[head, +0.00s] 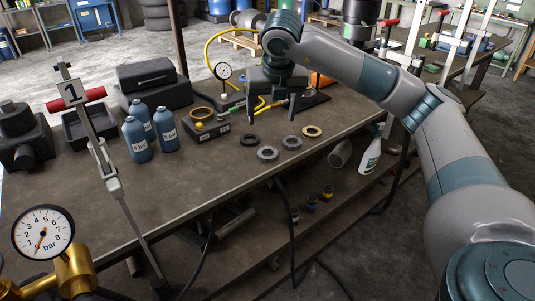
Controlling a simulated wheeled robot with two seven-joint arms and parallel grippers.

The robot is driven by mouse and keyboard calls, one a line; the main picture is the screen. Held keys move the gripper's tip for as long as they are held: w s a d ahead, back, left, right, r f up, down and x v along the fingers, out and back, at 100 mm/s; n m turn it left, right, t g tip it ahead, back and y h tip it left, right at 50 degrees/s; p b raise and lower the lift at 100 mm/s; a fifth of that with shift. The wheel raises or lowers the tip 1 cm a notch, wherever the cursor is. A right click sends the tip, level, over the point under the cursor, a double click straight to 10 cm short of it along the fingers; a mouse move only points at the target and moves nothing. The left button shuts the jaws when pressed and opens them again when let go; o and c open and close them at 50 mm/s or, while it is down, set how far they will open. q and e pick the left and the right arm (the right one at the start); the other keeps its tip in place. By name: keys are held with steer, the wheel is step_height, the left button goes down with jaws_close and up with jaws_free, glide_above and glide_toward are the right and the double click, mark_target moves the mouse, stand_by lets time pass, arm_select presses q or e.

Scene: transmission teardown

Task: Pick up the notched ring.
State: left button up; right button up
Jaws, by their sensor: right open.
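Several small rings lie flat in a loose group near the table's front edge in the head view. Two are grey with a toothed or notched-looking outline: one grey ring (268,154) nearer the edge, another grey ring (292,142) to its right. I cannot tell which one is the notched ring. A plain black ring (250,140) lies behind left and a brass-coloured ring (312,131) to the right. My right gripper (271,112) is open, pointing down above the table, behind the grey rings and apart from them. Nothing shows between its fingers. My left gripper is out of view.
A small block with a brass ring on top (202,122) stands left of my right gripper. Blue bottles (137,138), a black case (147,75) and a clamp with a red handle (80,100) stand further left. A pressure gauge (43,231) is at front left.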

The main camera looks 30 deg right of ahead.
steer(key=p, duration=0.5)
glide_above(269, 158)
step_height(269, 158, down, 10)
steer(key=shift+s+a+f, duration=0.1)
steer(key=shift+s+a, duration=0.05)
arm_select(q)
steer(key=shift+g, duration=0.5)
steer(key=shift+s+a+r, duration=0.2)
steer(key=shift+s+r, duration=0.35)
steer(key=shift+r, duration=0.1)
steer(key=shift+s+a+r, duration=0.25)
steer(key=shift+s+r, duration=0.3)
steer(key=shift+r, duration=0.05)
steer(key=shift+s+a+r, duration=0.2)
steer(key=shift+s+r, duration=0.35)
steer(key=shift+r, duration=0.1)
arm_select(e)
steer(key=shift+w+f, duration=0.2)
steer(key=shift+f, duration=0.4)
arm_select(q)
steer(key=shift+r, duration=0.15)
